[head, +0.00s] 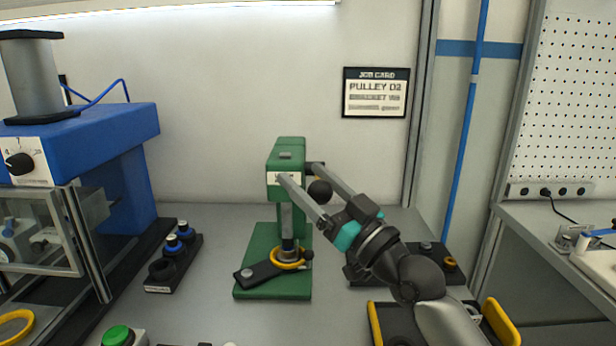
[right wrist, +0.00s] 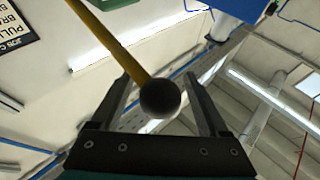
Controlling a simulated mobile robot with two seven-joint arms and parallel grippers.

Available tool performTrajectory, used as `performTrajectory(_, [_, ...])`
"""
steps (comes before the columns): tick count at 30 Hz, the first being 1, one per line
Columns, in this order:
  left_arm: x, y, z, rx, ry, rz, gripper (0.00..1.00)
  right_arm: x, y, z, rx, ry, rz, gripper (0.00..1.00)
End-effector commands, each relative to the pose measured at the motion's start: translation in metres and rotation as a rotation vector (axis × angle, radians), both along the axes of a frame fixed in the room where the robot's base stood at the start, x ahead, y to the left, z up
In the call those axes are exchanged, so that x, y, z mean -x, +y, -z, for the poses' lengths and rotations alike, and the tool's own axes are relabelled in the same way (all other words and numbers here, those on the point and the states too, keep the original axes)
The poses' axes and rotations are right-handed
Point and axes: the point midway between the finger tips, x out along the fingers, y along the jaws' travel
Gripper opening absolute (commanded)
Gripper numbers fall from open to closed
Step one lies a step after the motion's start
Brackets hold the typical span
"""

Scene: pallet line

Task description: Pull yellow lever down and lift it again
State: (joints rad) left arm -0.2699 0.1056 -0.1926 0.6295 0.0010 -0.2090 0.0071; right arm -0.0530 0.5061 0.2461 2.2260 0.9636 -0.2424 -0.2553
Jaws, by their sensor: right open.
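A green press (head: 287,160) stands on the bench on a green base. Its yellow lever (right wrist: 121,42) ends in a round black knob (right wrist: 160,98). In the head view the knob (head: 320,191) shows at the right of the press head, and most of the lever's yellow rod is hidden. My right gripper (head: 303,172) is open, with one finger on each side of the knob. The right wrist view shows gaps between the knob and both fingers. My left gripper is not in view.
A yellow ring (head: 288,258) and a black bar (head: 259,273) lie under the ram. A blue machine (head: 95,140) stands at left, with a black tray (head: 174,262) beside it. Another dark tray (head: 362,275) lies right of the press. A green button (head: 117,335) is at the front.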

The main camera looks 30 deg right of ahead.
Motion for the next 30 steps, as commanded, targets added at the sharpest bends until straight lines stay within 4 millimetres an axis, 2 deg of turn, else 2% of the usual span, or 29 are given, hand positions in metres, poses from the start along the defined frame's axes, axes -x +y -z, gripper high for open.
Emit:
performTrajectory(11, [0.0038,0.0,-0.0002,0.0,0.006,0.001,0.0,-0.0029,0.0011,-0.0007,0.001,0.001,-0.001,0.78])
performTrajectory(30, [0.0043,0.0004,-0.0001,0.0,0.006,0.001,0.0,-0.003,0.0022,0.0007,-0.001,0.005,-0.004,0.06])
